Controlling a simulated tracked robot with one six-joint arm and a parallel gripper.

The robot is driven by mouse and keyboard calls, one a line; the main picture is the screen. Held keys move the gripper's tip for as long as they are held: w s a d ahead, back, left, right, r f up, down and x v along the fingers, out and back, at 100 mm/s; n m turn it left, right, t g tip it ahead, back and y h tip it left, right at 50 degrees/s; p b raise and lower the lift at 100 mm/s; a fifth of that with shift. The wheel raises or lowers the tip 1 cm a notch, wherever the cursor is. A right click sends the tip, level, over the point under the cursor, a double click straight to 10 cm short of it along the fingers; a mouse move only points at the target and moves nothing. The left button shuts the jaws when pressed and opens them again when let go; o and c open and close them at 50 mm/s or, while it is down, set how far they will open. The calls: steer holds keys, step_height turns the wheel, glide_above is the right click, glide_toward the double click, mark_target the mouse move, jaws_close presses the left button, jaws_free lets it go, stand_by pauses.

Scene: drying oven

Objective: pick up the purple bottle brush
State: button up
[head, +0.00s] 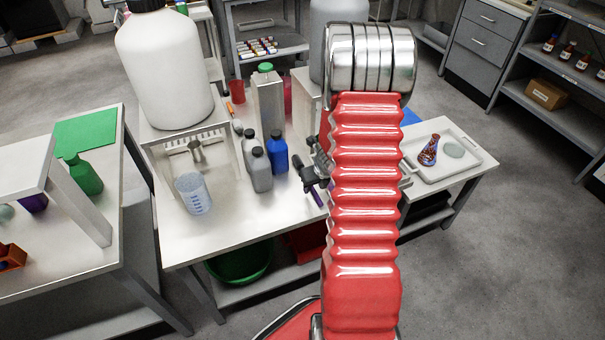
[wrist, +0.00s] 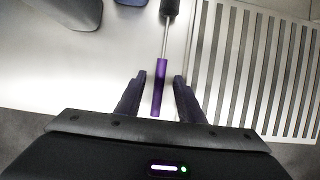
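The purple bottle brush (wrist: 160,86) lies on the metal table in the wrist view. Its purple handle points toward my gripper, and its dark head (wrist: 170,7) is cut off at the top edge. My gripper (wrist: 159,76) is open, with one finger on each side of the handle and a visible gap on both sides. I cannot tell the height of the fingers above the table. In the head view, the purple handle (head: 317,197) shows just below my gripper (head: 313,180); my red arm hides the area to the right.
Blue (head: 277,151) and grey (head: 261,170) bottles stand left of my gripper. A beaker (head: 193,193) stands farther left. A slatted rack (wrist: 255,70) lies right of the brush in the wrist view. A white tray (head: 472,160) holds a patterned flask (head: 428,151). The table's front left is clear.

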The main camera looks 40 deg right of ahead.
steer(key=shift+w+f, duration=0.25)
steer(key=shift+f, duration=0.45)
stand_by(0.3)
steer(key=shift+c, duration=0.5)
jaws_close()
